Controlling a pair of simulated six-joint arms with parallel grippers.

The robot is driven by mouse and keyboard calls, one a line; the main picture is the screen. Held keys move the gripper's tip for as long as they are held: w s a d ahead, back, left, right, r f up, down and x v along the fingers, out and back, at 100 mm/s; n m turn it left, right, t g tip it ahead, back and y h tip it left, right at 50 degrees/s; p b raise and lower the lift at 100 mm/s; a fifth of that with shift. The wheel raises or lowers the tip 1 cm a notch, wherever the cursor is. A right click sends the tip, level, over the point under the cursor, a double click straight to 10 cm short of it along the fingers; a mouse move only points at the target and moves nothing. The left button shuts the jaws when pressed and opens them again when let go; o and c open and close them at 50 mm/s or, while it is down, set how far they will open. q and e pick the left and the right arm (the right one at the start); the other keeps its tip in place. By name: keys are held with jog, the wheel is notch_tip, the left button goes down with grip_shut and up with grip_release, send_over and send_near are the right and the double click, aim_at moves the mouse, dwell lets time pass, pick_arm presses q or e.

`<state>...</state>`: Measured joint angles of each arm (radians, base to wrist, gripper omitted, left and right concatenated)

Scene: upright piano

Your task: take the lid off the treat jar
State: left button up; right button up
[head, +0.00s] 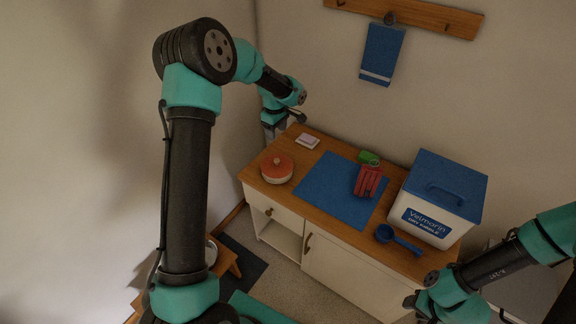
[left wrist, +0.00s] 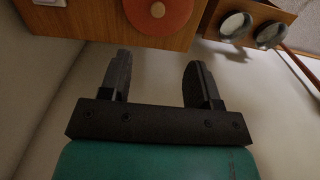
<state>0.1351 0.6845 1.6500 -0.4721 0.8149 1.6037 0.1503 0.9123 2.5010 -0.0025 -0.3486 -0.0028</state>
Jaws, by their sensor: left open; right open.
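The treat jar (head: 276,175) is a squat, pale round pot at the left end of the wooden counter. Its red lid (head: 277,164) is on top. In the left wrist view the lid (left wrist: 172,22) shows at the top edge with a round wooden knob (left wrist: 158,10). My left gripper (left wrist: 156,62) is open and empty, apart from the jar. My right gripper (head: 411,304) is at the lower right, in front of the counter, open, away from the jar.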

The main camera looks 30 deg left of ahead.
pick_arm(q)
jog(key=shift+w+a+r, duration=0.1)
jog(key=shift+r, duration=0.2)
jog(key=shift+f, duration=0.15)
send_near(277, 160)
notch_tip(277, 160, down, 5)
jog(key=shift+f, duration=0.15)
dwell(0.5)
jog(key=shift+f, duration=2.55)
jog(key=shift+c, duration=0.4)
